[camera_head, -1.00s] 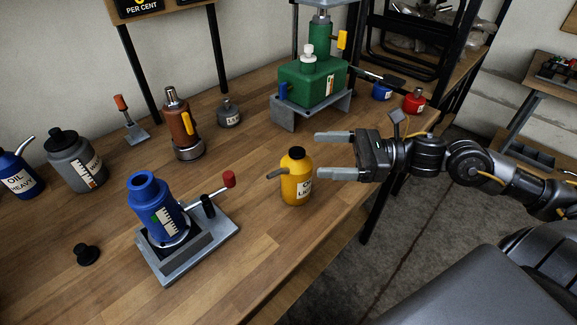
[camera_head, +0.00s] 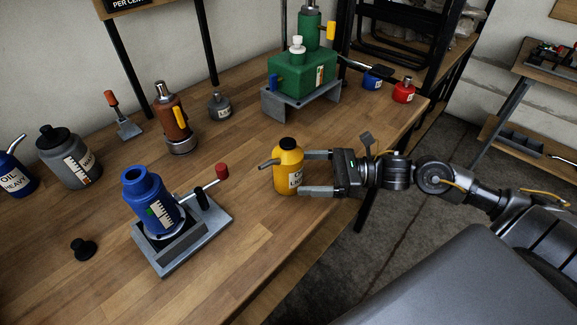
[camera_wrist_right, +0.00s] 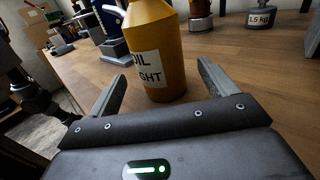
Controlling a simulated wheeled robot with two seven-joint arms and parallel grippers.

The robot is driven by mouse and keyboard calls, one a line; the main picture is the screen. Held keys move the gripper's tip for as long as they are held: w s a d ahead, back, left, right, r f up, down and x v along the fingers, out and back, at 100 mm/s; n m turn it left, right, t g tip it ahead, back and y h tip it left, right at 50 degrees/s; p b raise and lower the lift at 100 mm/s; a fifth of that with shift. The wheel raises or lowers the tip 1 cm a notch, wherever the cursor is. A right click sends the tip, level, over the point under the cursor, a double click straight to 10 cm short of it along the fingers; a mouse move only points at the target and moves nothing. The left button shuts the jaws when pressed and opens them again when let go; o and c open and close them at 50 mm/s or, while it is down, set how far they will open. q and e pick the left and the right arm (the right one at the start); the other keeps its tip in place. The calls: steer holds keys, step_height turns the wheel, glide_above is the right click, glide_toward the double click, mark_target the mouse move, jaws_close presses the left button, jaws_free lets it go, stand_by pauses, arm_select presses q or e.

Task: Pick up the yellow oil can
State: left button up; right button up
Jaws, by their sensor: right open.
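The yellow oil can (camera_head: 287,166) stands upright on the wooden workbench near its right edge. It has a black cap, a white label and a grey spout pointing left. My right gripper (camera_head: 308,173) comes in from the right, level with the can. Its two fingers are open, with their tips at the can's right side. In the right wrist view the can (camera_wrist_right: 155,50) stands between and just beyond the open fingers (camera_wrist_right: 160,85). I cannot tell whether the fingers touch it. My left gripper is not in view.
A blue jack (camera_head: 148,200) with a red-tipped handle stands left of the can. A green press (camera_head: 302,75) stands behind it. A brown jack (camera_head: 173,120), a small grey weight (camera_head: 220,104) and a grey bottle (camera_head: 68,160) stand farther back.

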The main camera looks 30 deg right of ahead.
mark_target(287, 171)
steer(key=p+x, duration=0.1)
steer(key=x, duration=0.4)
steer(key=shift+r, duration=0.15)
steer(key=shift+w+a, duration=0.1)
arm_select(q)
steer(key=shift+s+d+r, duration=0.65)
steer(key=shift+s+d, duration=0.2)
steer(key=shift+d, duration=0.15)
arm_select(e)
steer(key=shift+c, duration=0.3)
steer(key=c, duration=0.7)
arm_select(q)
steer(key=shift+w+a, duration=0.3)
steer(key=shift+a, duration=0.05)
arm_select(e)
steer(key=c, duration=0.7)
